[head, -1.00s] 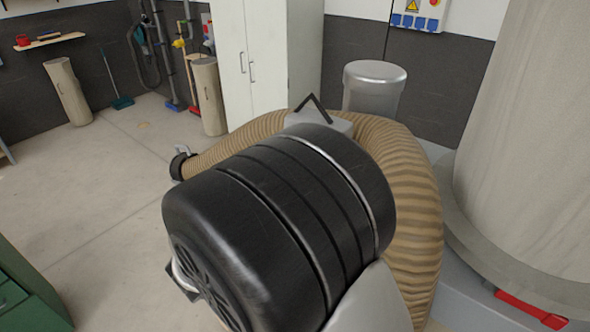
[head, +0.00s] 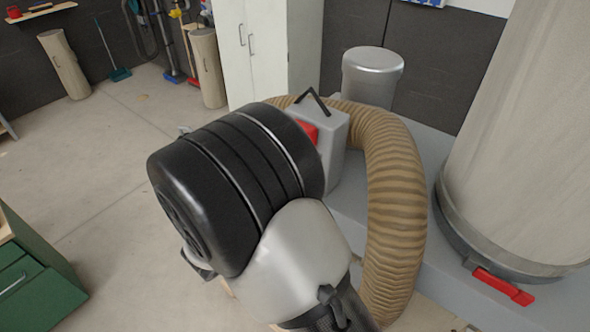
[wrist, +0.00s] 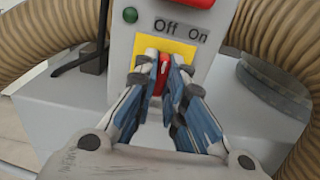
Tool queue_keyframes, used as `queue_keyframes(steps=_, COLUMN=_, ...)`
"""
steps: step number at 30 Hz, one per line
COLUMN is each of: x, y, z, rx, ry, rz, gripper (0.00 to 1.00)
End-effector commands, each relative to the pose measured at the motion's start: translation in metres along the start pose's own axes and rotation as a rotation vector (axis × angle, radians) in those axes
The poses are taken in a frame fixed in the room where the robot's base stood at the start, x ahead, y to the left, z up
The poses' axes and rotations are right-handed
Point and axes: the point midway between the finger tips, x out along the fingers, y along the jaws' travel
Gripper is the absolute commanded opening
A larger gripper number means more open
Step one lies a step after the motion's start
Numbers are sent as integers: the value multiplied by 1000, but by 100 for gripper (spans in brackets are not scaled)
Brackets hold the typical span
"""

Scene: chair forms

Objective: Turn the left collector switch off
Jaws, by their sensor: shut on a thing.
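The collector's grey switch box (wrist: 207,62) carries a yellow plate (wrist: 183,50) with a red switch (wrist: 164,70) on it. A label above the plate (wrist: 180,30) reads "Off" on the left and "On" on the right. My gripper (wrist: 164,62) is shut on the red switch, with one finger on each side of it. The fingers hide much of the switch, so I cannot tell which way it points. In the head view the grey box (head: 335,140) shows behind my black wrist, with a red part (head: 309,130) at its edge; my fingers are hidden there.
A ribbed tan hose (head: 395,190) curves around the right of the box. A silver cylinder (head: 372,75) stands behind. A large pale collector bag (head: 520,130) with a red latch (head: 503,287) fills the right. A green light or button (wrist: 130,15) sits left of the label.

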Motion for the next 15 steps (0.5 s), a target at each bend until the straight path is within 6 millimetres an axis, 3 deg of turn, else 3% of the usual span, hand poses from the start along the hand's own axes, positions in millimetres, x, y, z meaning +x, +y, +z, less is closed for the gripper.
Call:
queue_keyframes(steps=13, x=0, y=0, z=0, rx=-13, ry=-1, rz=0, gripper=0)
queue_keyframes(steps=14, x=0, y=0, z=0, rx=-13, ry=-1, rz=0, gripper=11)
queue_keyframes(steps=15, x=0, y=0, z=0, rx=-13, ry=-1, rz=0, gripper=14)
